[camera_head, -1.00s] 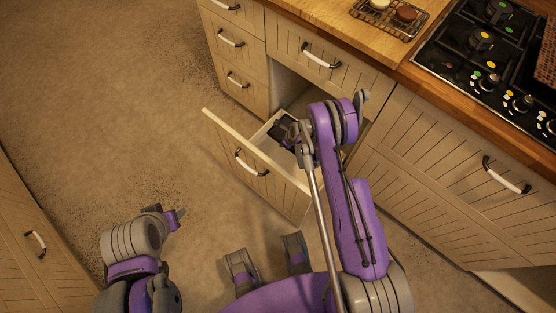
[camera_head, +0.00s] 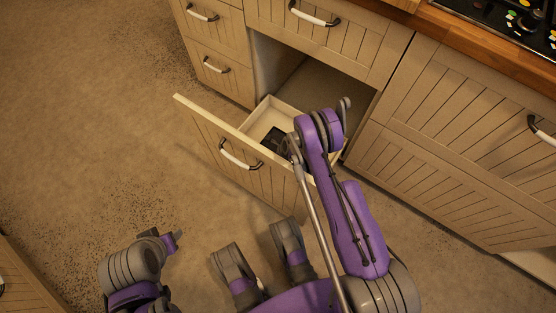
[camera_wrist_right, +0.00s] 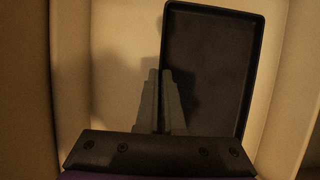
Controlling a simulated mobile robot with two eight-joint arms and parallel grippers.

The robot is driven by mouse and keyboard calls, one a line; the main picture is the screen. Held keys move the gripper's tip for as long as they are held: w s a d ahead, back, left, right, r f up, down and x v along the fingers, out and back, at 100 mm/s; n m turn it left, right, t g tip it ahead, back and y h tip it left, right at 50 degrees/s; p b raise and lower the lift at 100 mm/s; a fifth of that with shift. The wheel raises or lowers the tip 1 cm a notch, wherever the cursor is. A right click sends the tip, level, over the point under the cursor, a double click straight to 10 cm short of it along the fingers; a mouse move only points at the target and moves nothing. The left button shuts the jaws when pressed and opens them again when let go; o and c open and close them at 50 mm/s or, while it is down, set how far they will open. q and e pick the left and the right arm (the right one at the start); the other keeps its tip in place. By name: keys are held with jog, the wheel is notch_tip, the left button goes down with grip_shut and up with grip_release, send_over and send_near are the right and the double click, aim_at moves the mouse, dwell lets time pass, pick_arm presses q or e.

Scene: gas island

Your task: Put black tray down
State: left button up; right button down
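The black tray (camera_wrist_right: 212,65) is inside the open drawer. In the right wrist view it is a dark rectangle with a raised rim, right of centre. My right gripper (camera_wrist_right: 160,78) reaches down into the drawer; its fingers are close together at the tray's left rim and look shut on it. Whether the tray rests on the drawer floor is hard to tell. In the head view the tray is a small dark patch (camera_head: 272,138), partly hidden by my right arm. My left gripper (camera_head: 174,240) is low on the left, away from the drawer; its fingers are unclear.
The pulled-out drawer (camera_head: 232,160) has pale walls close around the right gripper. Closed drawers (camera_head: 215,75) and a cabinet front (camera_head: 460,140) stand beside it. The wooden counter (camera_head: 470,35) with the hob (camera_head: 515,18) is above right. The floor at left is clear.

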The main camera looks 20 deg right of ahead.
notch_tip(320, 180, down, 7)
jog(key=shift+f+b, duration=0.2)
jog(key=shift+b, duration=0.7)
jog(key=c, duration=1)
grip_release()
jog(key=shift+c, duration=0.2)
jog(key=p+v, duration=0.3)
jog(key=v, duration=0.9)
